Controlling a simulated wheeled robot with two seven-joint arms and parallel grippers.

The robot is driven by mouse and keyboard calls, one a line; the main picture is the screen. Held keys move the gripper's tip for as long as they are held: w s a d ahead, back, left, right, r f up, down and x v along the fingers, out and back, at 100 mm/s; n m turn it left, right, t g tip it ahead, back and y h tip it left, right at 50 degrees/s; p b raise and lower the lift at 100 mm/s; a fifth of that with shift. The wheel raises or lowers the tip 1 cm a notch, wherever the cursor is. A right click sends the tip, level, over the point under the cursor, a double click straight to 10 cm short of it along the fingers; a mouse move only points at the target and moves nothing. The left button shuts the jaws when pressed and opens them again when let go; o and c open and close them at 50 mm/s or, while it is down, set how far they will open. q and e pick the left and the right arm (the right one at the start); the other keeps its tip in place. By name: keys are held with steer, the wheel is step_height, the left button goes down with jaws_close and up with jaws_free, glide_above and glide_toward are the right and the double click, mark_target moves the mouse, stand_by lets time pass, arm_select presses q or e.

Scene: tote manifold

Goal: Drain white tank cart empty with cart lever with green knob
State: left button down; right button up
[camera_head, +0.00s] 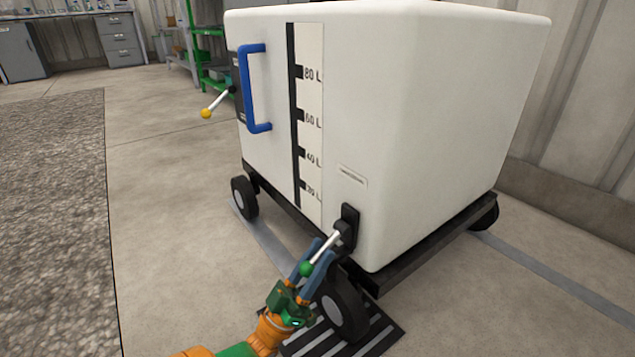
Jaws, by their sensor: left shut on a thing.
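The white tank cart (440,110) stands on black wheels, with a 20 to 80 L scale (309,120) on its front. I cannot tell the liquid level from it. The cart lever (325,246) is a silver rod on a black mount low at the front corner. It slants down to the left and ends in a green knob (306,268). My left gripper (318,254) is shut on the lever, its blue fingers on either side of the rod near the knob. My right gripper is not in view.
A blue handle (248,90) and a second lever with a yellow knob (206,113) are on the tank's upper left. A striped floor grate (384,335) lies under the near wheel (342,312). Open floor (165,210) and a rough grey mat (50,220) lie to the left.

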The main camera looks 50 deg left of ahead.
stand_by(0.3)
arm_select(q)
steer(key=c, duration=0.8)
jaws_free()
steer(key=shift+w, duration=0.1)
steer(key=shift+f, duration=0.1)
steer(key=v, duration=0.7)
steer(key=shift+b, duration=0.35)
